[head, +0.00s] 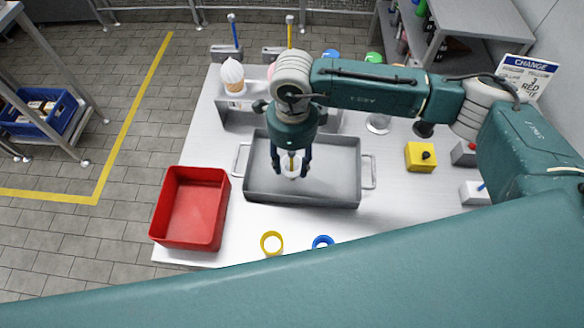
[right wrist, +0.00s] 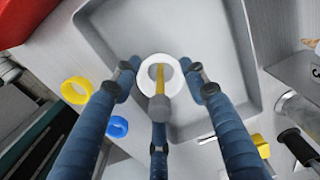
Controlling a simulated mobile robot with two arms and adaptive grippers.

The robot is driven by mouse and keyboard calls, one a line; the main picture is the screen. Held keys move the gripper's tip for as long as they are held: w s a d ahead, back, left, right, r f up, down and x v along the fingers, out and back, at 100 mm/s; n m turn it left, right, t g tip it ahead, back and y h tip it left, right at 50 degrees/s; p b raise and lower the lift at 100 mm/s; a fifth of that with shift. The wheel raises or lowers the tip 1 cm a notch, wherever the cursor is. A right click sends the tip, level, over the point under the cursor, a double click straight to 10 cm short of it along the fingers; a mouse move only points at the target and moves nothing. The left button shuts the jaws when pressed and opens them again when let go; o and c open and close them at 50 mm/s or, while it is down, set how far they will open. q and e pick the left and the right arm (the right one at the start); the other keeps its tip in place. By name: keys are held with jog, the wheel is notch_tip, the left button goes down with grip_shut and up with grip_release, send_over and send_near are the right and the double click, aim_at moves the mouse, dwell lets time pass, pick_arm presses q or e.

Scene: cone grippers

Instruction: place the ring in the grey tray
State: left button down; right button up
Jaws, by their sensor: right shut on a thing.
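The grey tray (head: 340,197) lies on the table with a handle at each end; it also fills much of the right wrist view (right wrist: 215,45). My right gripper (head: 291,169) points down over it, its fingers closed around a white ring (right wrist: 145,85). A yellow stem with a grey knob (right wrist: 159,106) shows in front of the ring's hole. The ring is inside the tray's outline; I cannot tell whether it touches the floor. A yellow ring (head: 272,243) and a blue ring (head: 323,243) lie on the table in front of the tray. My left gripper is out of view.
A red bin (head: 190,207) stands left of the tray. A yellow box (head: 420,157) and grey blocks stand to the right. A holder with an ice cream cone (head: 233,77) stands behind. The tray's floor is clear around the ring.

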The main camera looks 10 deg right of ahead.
jog(key=shift+f, duration=0.8)
notch_tip(320, 180, down, 4)
jog(key=shift+p, duration=0.6)
jog(key=shift+f, duration=0.2)
jog(key=shift+f+b, duration=0.25)
jog(key=shift+b, duration=0.1)
jog(key=o, duration=0.8)
jog(key=shift+r, duration=0.1)
jog(key=shift+r, duration=0.15)
jog(key=shift+r+p, duration=0.2)
jog(key=shift+p, duration=0.1)
notch_tip(320, 180, up, 11)
jog(key=b, duration=0.3)
jog(key=shift+f+b, duration=0.2)
jog(key=shift+b, duration=0.15)
jog(key=shift+d+r, duration=0.1)
jog(key=shift+r, duration=0.45)
